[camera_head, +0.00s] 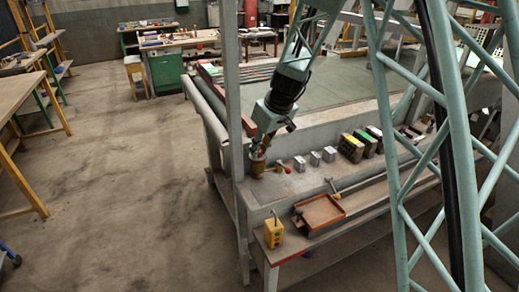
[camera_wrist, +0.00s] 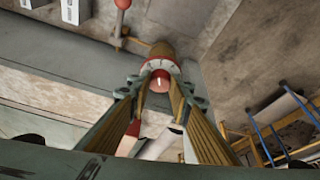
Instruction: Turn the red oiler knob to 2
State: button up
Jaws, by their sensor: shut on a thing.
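The oiler shows in the wrist view as a brass-coloured body (camera_wrist: 161,49) with a pale dial ring (camera_wrist: 148,66) carrying dark marks. The red knob (camera_wrist: 160,84) stands out from the middle of the ring and has a small light mark on its face. My gripper (camera_wrist: 161,77) has its two fingers closed on opposite sides of the knob. In the head view my gripper (camera_head: 260,151) points down at the oiler (camera_head: 257,167), which stands at the left end of the bench; the knob is hidden there. The dial numbers are too small to read.
A red-ended handle (camera_wrist: 122,5) sits close to the oiler. On the bench (camera_head: 285,187) are several grey blocks (camera_head: 315,158), dark boxes with coloured tops (camera_head: 351,146) and an orange-brown tray (camera_head: 320,212). A yellow control box (camera_head: 273,233) stands at the front edge.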

aim_at(259, 160)
jog(key=shift+s+m+h+p, duration=0.1)
jog(key=shift+m+h+p, duration=0.2)
jog(key=shift+m+p, duration=0.95)
jog(key=shift+m+t+p, duration=0.3)
jog(key=shift+m+p, duration=0.05)
jog(key=shift+p, duration=1.8)
jog(key=m+p, duration=0.1)
jog(key=p, duration=0.5)
jog(key=m+h+p, duration=0.1)
jog(key=p, duration=0.5)
jog(key=shift+w+a+r, duration=0.2)
jog(key=shift+a+r, duration=0.1)
jog(key=shift+s+f+m+p, duration=0.2)
jog(key=shift+m+p, duration=0.1)
jog(key=shift+p, duration=0.85)
jog(key=o, duration=0.9)
jog(key=shift+d, duration=0.15)
jog(key=shift+v, duration=2.9)
jog(key=shift+v, duration=0.8)
jog(key=shift+s, duration=0.15)
jog(key=shift+c, duration=1)
